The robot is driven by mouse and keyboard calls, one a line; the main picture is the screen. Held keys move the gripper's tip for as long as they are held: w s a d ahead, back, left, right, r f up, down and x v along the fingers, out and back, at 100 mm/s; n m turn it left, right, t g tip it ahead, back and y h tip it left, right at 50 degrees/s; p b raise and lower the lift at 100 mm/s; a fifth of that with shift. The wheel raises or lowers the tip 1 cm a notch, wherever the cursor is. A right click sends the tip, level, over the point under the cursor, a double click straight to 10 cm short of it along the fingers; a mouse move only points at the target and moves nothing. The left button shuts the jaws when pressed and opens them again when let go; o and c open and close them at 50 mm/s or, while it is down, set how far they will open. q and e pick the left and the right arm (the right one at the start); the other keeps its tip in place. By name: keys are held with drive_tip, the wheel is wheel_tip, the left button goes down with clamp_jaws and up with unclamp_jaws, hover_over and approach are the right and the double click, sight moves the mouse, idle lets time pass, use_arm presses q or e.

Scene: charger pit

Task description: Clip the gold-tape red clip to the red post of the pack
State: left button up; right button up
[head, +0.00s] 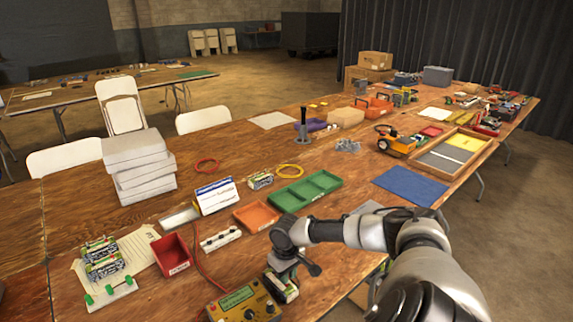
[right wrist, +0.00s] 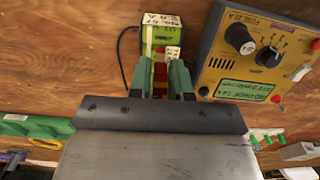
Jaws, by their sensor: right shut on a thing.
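My right gripper (head: 285,268) is low over the table beside the yellow charger box (head: 243,303). In the right wrist view its two green-grey fingers (right wrist: 166,82) are shut on a small red and yellow piece (right wrist: 160,73), which looks like the gold-tape red clip. Just beyond the fingertips is the pack (right wrist: 162,28), a green and black block with a white label; it also shows under the gripper in the head view (head: 287,292). I cannot make out the red post, or whether the clip touches it. My left gripper is out of view.
The charger (right wrist: 258,55) with knobs and a green display stands close to the right of the pack in the wrist view. A black cable (right wrist: 122,50) curves at left. A green tray (head: 305,190), an orange tray (head: 256,215) and a red bin (head: 170,255) lie around.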

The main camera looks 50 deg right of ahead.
drive_tip(key=shift+p, duration=0.4)
idle(0.5)
drive_tip(key=o, duration=0.8)
drive_tip(key=shift+o, duration=0.3)
drive_tip(key=shift+o, duration=0.7)
wheel_tip(320, 180, up, 8)
drive_tip(key=p, duration=0.8)
drive_tip(key=shift+f, duration=0.25)
drive_tip(key=shift+f, duration=0.1)
